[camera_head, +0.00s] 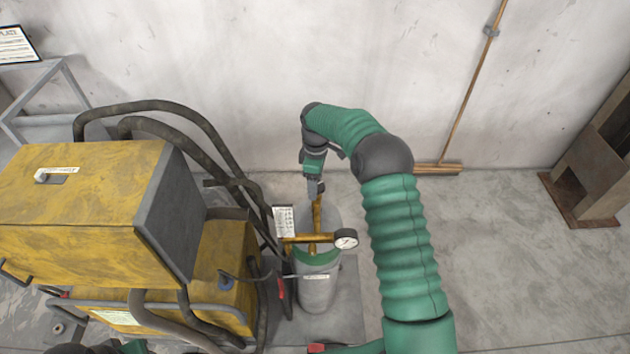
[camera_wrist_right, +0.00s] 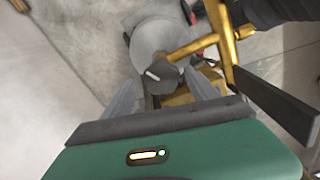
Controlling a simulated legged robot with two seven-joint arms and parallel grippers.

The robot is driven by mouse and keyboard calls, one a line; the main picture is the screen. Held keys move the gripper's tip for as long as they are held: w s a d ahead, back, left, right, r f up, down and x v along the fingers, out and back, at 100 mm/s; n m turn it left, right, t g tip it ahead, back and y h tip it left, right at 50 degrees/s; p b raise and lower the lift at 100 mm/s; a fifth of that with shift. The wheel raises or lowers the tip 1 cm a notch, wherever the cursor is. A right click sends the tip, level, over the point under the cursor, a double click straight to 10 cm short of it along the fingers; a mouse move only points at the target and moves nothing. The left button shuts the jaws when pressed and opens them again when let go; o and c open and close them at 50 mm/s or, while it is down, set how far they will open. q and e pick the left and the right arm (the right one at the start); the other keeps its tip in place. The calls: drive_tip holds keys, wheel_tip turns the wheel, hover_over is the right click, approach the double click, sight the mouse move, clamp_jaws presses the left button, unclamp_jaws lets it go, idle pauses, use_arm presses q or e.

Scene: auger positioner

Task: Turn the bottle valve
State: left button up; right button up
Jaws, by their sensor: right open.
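The grey gas bottle (camera_head: 318,292) stands upright beside the yellow machine, with a green band near its top. A brass valve fitting (camera_head: 316,238) with a round white gauge (camera_head: 346,239) sits on it. My right gripper (camera_head: 315,187) points down at the fitting's far end. In the right wrist view, a dark valve knob (camera_wrist_right: 158,77) with a white mark lies between the tips of my open right gripper (camera_wrist_right: 163,92). I cannot tell whether the fingers touch it. The bottle's grey body (camera_wrist_right: 155,40) is behind the knob.
The yellow machine (camera_head: 80,190) and its dark hoses (camera_head: 205,125) crowd the bottle's left side. A white tag (camera_head: 284,221) hangs by the fitting. A broom (camera_head: 470,90) leans on the wall, and a rusty metal stand (camera_head: 590,170) is at far right. The right floor is clear.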

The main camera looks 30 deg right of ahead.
wheel_tip(320, 180, up, 8)
drive_tip(key=b, duration=0.2)
drive_tip(key=shift+d+f+b, duration=0.1)
drive_tip(key=shift+f+b, duration=0.1)
drive_tip(key=shift+b, duration=0.1)
wheel_tip(320, 180, up, 9)
drive_tip(key=shift+w, duration=0.1)
